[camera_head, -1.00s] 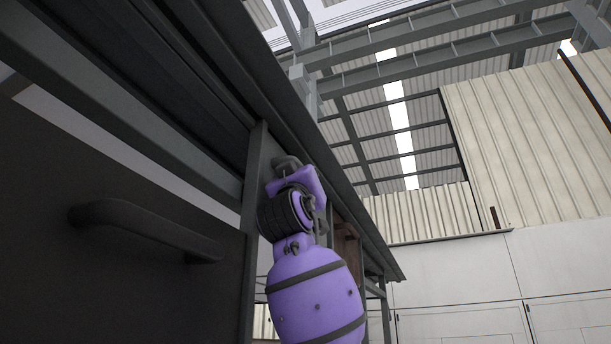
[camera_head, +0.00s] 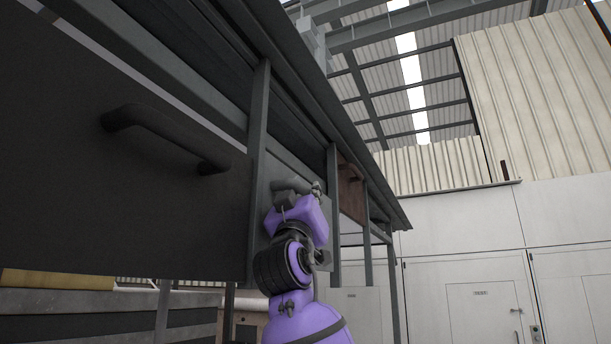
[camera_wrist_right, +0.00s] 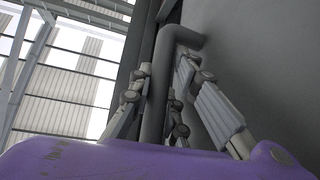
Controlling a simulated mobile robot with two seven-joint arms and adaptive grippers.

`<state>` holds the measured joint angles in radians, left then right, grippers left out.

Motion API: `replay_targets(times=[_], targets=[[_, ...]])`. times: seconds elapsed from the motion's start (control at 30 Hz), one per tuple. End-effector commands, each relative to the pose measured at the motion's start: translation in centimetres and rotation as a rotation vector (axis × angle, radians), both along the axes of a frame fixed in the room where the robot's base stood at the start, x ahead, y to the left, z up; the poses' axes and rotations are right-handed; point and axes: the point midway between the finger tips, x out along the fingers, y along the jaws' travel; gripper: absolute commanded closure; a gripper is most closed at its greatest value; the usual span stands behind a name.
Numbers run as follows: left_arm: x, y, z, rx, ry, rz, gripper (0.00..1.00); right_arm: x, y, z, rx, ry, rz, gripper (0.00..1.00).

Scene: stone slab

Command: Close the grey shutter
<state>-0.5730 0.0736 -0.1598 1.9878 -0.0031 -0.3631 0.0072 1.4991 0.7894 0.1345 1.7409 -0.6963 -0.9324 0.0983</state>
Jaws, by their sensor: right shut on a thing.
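The grey shutter (camera_head: 292,165) hangs between two posts in the middle of the head view, partly hidden behind my right arm. It fills the right side of the right wrist view (camera_wrist_right: 260,60) as a plain grey panel. Its bar handle (camera_wrist_right: 158,85) runs between the fingers of my right gripper (camera_wrist_right: 165,100), which is shut on it. In the head view the right gripper (camera_head: 293,187) is at the shutter's face, with the fingers small and mostly hidden by the purple wrist. My left gripper is not in view.
A dark panel with its own handle (camera_head: 165,135) fills the left. A brown panel (camera_head: 350,192) hangs farther right. A frame post (camera_head: 258,130) stands left of my gripper, and the roof edge (camera_head: 320,110) slants above. The area toward the pale wall (camera_head: 450,225) looks open.

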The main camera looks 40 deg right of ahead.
Motion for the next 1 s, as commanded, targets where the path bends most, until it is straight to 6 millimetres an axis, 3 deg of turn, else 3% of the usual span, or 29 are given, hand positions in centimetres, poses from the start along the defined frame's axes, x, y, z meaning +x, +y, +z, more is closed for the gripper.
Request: replay_targets(times=[0.03, 0.2, 0.7, 0.73, 0.77, 1.0], targets=[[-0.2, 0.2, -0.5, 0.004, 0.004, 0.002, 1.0, 0.3, 0.0, -1.5, -0.003, 0.006, -0.003, 1.0], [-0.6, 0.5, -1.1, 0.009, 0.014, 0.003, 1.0, 0.2, 0.0, -3.2, -0.002, 0.005, -0.003, 1.0], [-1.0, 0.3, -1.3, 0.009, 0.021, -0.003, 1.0, 0.2, 0.0, -4.1, 0.001, 0.009, -0.004, 1.0], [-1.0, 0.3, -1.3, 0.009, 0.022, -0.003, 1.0, 0.2, 0.0, -4.1, 0.001, 0.009, -0.004, 0.81], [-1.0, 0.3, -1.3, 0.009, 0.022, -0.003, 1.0, 0.2, 0.0, -4.1, 0.001, 0.008, -0.003, 0.77], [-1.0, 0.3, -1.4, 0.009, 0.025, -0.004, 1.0, 0.1, 0.0, -3.9, 0.001, 0.004, -0.001, 0.75]])
